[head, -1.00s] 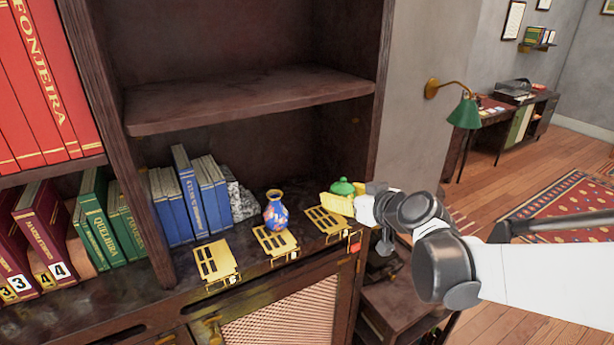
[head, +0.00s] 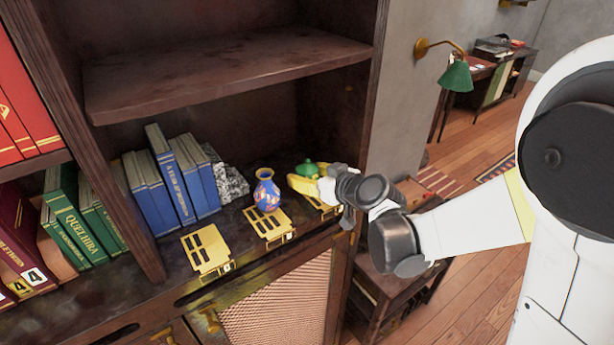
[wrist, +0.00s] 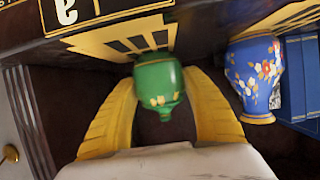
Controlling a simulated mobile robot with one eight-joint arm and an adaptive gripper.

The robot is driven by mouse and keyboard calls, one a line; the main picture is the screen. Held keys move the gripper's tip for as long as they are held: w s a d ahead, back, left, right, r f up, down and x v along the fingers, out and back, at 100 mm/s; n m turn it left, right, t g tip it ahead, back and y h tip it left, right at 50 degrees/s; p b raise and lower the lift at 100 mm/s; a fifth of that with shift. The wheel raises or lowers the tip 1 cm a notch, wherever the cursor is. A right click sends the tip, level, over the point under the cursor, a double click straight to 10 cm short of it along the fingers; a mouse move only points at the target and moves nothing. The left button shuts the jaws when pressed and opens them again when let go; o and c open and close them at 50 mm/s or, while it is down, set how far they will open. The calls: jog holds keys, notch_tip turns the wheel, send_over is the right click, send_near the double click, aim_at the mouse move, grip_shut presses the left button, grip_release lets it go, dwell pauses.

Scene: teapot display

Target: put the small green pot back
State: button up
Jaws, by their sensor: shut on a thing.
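The small green pot (head: 308,169) is between the yellow fingers of my gripper (head: 305,183), at the right end of the shelf. In the wrist view, the pot (wrist: 158,88) appears upside down, with a finger on each side; my gripper (wrist: 160,92) is shut on it. The right brass slotted plate (head: 323,207) is partly hidden by my gripper. In the wrist view, the pot's base end overlaps a slotted plate (wrist: 105,42); I cannot tell whether they touch.
A blue flowered vase (head: 267,191) stands just left of my gripper, behind the middle brass plate (head: 267,224). Blue books (head: 172,180) and a grey stone block (head: 231,184) are farther left. An upper shelf (head: 225,62) overhangs this space. The left brass plate (head: 206,250) is bare.

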jog(key=shift+f, duration=0.15)
jog(key=o, duration=1.3)
